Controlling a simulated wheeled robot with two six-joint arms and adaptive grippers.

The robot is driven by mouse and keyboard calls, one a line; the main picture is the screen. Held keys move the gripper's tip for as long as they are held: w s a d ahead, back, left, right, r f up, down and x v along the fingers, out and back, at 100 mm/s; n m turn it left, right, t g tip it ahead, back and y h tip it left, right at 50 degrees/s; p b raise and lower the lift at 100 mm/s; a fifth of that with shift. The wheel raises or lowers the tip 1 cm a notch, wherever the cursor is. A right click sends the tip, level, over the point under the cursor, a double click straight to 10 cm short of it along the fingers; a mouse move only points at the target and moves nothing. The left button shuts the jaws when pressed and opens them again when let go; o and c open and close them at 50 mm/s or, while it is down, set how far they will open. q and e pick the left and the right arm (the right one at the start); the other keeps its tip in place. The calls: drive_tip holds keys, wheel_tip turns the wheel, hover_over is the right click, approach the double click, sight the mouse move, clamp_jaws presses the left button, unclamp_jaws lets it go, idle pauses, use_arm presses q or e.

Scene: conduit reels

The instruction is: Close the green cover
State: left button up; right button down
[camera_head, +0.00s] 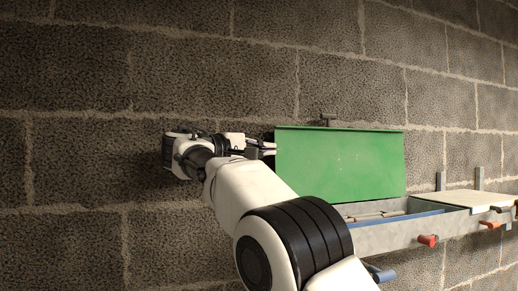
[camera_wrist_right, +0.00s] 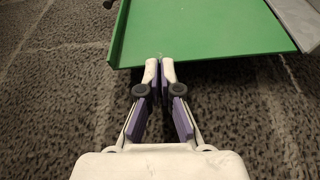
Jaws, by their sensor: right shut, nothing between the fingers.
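The green cover (camera_head: 340,165) stands raised and upright behind a grey metal tray (camera_head: 395,235) on the block wall. In the wrist view the green cover (camera_wrist_right: 205,28) fills the upper part of the picture. My right gripper (camera_head: 270,147) is at the cover's left edge in the head view. In the wrist view the right gripper (camera_wrist_right: 160,66) is shut and empty, with its tips at the cover's edge; I cannot tell whether they touch it. My left gripper is not in view.
Thin rods lie in the open tray. A cream cover (camera_head: 475,200) lies flat over the section to the right. A red handle (camera_head: 428,240) and a blue handle (camera_head: 383,275) stick out in front. The wall at left is bare.

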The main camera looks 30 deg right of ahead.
drive_tip(key=shift+s+r, duration=0.25)
drive_tip(key=shift+s, duration=0.2)
drive_tip(key=shift+w+d+f+m, duration=0.1)
drive_tip(key=shift+f+m, duration=0.05)
drive_tip(key=shift+m, duration=0.15)
drive_tip(key=shift+f+b, duration=0.1)
drive_tip(key=shift+b, duration=0.45)
